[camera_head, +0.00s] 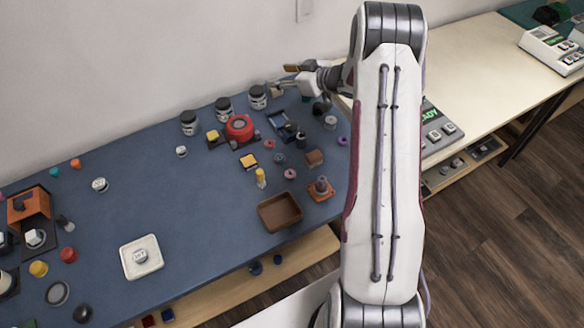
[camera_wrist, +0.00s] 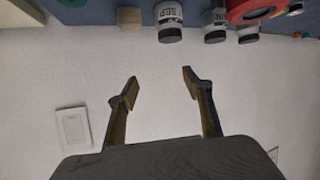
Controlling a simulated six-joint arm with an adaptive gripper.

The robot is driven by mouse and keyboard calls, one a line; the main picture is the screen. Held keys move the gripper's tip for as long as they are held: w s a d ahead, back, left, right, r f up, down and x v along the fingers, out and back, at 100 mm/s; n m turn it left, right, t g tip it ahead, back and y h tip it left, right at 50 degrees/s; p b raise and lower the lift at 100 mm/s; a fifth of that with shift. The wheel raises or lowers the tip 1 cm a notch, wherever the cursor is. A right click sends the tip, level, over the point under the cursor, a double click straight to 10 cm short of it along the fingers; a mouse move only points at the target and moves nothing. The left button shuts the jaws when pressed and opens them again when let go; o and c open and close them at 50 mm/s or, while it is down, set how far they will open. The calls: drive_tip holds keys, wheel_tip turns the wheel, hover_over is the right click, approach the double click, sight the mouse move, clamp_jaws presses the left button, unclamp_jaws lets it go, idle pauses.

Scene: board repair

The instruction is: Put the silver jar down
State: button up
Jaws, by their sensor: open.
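Three pale grey-white jars with dark lids stand in a row at the back of the blue bench: a left one (camera_head: 189,123), a middle one (camera_head: 224,108) and a right one (camera_head: 257,98). I cannot tell for sure which is the silver jar. In the wrist view the nearest jar (camera_wrist: 170,20), with dark lettering, a second jar (camera_wrist: 215,25) and a third jar (camera_wrist: 247,33) show at the top edge. My gripper (camera_wrist: 161,77) is open, with nothing between its fingers. In the head view my gripper (camera_head: 284,76) is near the wall, beyond the right jar and apart from it.
A wooden block (camera_wrist: 129,18) is beside the nearest jar. A red round device (camera_head: 239,128) stands in front of the jars. Small parts and a brown tray (camera_head: 280,212) crowd the bench's right side. The blue bench (camera_head: 195,200) has free room in its middle.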

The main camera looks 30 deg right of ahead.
wheel_tip(320, 180, up, 8)
drive_tip(key=h, duration=0.3)
drive_tip(key=s+a+r+m+g+h, duration=0.1)
drive_tip(key=s+a+r+m+h, duration=0.1)
drive_tip(key=s+r, duration=0.5)
drive_tip(key=s+a+r+m+h, duration=0.2)
drive_tip(key=s+a+r, duration=0.15)
drive_tip(key=r, duration=0.55)
drive_tip(key=s+a+f+g+y, duration=0.1)
drive_tip(key=s+a, duration=0.4)
drive_tip(key=s, duration=0.7)
drive_tip(key=s+a+f+g+y, duration=0.1)
drive_tip(key=s+a+g, duration=0.2)
drive_tip(key=s, duration=0.9)
drive_tip(key=s+a+f+m+g, duration=0.1)
drive_tip(key=s+a, duration=0.8)
drive_tip(key=s, duration=0.3)
drive_tip(key=shift+f+g+y, duration=0.25)
drive_tip(key=shift+g+y, duration=0.15)
